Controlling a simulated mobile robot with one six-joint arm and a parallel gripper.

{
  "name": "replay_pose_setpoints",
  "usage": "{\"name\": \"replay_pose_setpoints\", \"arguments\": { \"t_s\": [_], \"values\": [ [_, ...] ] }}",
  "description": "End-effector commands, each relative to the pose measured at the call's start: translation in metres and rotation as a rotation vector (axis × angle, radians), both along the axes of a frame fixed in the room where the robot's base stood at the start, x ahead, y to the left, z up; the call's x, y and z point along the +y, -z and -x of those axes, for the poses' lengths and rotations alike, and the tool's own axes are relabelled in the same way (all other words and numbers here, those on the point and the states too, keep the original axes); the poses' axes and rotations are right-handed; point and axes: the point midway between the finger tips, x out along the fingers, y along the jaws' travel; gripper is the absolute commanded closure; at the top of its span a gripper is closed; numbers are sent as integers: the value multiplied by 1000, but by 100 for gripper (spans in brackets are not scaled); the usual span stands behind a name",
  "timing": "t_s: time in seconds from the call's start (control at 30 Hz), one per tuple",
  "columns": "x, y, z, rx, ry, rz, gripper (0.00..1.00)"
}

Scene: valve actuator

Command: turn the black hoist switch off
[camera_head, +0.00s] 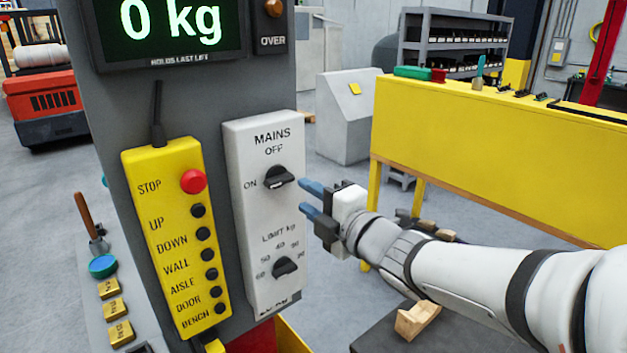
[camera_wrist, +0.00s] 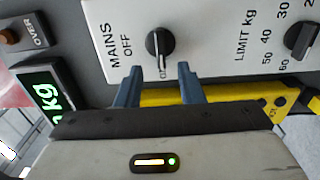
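The black MAINS knob (camera_head: 278,178) is on the upper part of a white switch panel (camera_head: 262,215), with OFF printed above it and ON to its left. Its grip bar lies roughly level, toward ON. In the wrist view, the knob (camera_wrist: 160,43) shows just beyond the fingertips, about midway between them, with its light mark toward the gripper side of the picture. My gripper (camera_head: 304,197) is open and empty, with two blue fingers. It is just right of the knob in the head view and looks apart from it.
A second black knob, LIMIT kg (camera_head: 285,267), sits lower on the panel. A yellow pendant (camera_head: 178,240) with a red STOP button (camera_head: 193,181) and several black buttons hangs to the left. A display (camera_head: 170,30) reads 0 kg above. A yellow bench (camera_head: 500,150) stands behind my arm.

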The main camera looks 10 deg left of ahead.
Motion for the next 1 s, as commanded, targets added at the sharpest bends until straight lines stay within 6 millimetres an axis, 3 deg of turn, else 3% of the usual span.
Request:
{"name": "replay_pose_setpoints", "arguments": {
  "t_s": [0.3, 0.5, 0.83, 1.0],
  "values": [
    [36, 0, -31, 5, 3, 0, 65],
    [48, -1, -42, 3, 5, -1, 65],
    [50, 0, -45, 3, 7, -1, 65],
    [50, 0, -45, 3, 8, -1, 79]
  ]
}}
